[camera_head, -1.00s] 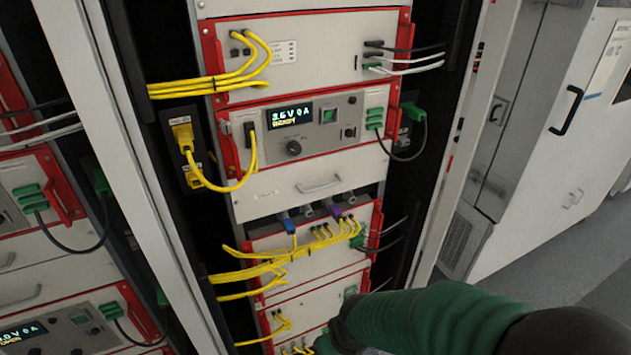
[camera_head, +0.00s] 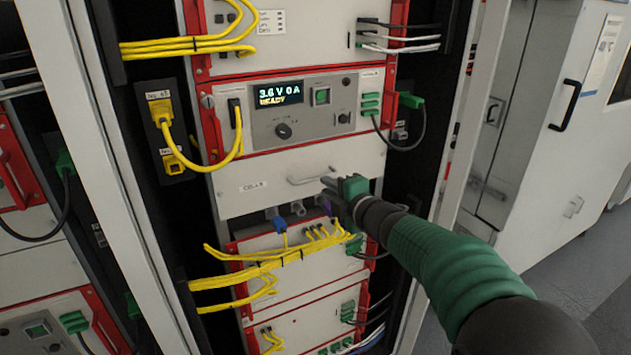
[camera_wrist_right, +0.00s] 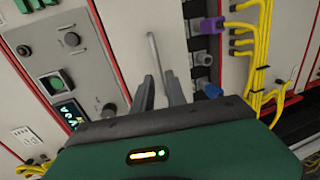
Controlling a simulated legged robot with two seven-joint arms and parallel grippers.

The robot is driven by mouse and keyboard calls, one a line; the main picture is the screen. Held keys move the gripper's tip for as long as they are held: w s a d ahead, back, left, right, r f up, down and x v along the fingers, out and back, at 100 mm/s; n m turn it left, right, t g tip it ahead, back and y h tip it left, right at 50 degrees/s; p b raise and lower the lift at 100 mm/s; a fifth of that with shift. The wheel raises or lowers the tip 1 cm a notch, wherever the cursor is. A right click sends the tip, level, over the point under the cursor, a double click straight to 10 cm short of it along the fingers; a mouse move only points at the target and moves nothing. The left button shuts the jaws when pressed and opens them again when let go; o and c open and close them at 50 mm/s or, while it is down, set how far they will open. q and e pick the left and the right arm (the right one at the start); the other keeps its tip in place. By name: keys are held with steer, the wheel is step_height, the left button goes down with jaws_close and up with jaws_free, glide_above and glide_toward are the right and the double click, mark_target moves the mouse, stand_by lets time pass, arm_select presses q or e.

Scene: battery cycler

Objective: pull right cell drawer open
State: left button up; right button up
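The cell drawer (camera_head: 235,192) is a plain pale panel in the middle rack, below the unit with the lit display. It looks closed. Its thin metal bar handle (camera_head: 308,177) sits right of the panel's middle and shows in the right wrist view (camera_wrist_right: 155,52). My right gripper (camera_head: 328,189) is at the handle's right end. In the wrist view its two dark fingers (camera_wrist_right: 160,90) stand apart, roughly in line with the handle. The handle's near end reaches toward the gap between them; I cannot tell if they touch. My left gripper is not in view.
Under the drawer, blue and purple connectors (camera_head: 279,226) and bundled yellow cables (camera_head: 260,270) stick out close to my gripper. Above is the power unit (camera_head: 230,112) with green plugs and red side handles. A white cabinet (camera_head: 570,140) stands to the right.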

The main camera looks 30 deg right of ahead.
mark_target(316, 179)
steer(key=w, duration=0.2)
steer(key=w+f, duration=0.1)
steer(key=w, duration=0.4)
steer(key=shift+w+d+f+p, duration=0.1)
steer(key=shift+d+f+p, duration=0.05)
steer(key=shift+f+p, duration=0.15)
steer(key=shift+r, duration=0.1)
jaws_close()
stand_by(0.8)
